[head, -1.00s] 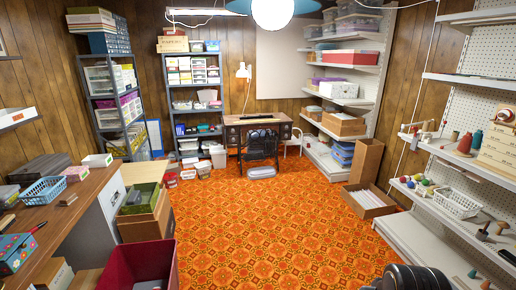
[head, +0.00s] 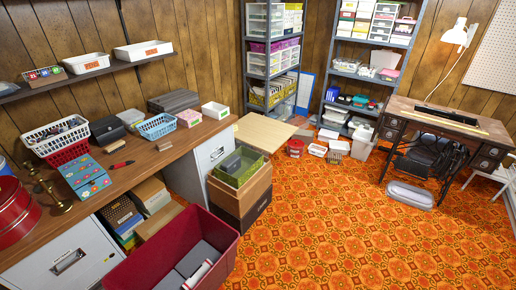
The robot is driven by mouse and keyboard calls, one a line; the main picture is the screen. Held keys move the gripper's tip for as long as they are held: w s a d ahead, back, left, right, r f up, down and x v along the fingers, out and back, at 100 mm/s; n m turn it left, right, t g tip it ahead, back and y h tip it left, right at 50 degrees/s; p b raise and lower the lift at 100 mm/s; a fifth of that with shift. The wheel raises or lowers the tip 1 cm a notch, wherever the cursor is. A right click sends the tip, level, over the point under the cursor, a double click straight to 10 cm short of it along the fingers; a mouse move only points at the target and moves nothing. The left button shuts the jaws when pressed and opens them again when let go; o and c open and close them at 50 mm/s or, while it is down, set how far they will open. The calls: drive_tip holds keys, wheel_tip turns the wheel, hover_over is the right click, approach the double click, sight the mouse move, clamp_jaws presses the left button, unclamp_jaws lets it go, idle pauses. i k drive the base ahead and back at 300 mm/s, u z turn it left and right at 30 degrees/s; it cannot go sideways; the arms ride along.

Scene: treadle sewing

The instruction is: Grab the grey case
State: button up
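A long grey case (head: 409,194) with rounded ends lies flat on the orange patterned floor, at the right of the head view. It sits just in front of the iron treadle stand of the wooden sewing table (head: 446,119). A flat dark grey box (head: 173,101) and a smaller dark case (head: 107,130) stand on the wooden counter at the left. From the pictures alone, the floor case best fits the name. My gripper is not in the current head view.
A dark red open bin (head: 228,244) and stacked boxes (head: 240,195) stand by the counter (head: 130,165). A red tub (head: 295,148) and small containers sit before the metal shelves (head: 368,75). A white stool (head: 495,172) stands right of the sewing table. The middle floor is clear.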

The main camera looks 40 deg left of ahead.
sight(233, 163)
drive_tip(key=u, duration=0.3)
drive_tip(key=i, duration=2.25)
drive_tip(key=u, duration=0.9)
drive_tip(key=i, duration=1.2)
drive_tip(key=u, duration=2.05)
drive_tip(key=i, duration=1.05)
drive_tip(key=u, duration=0.8)
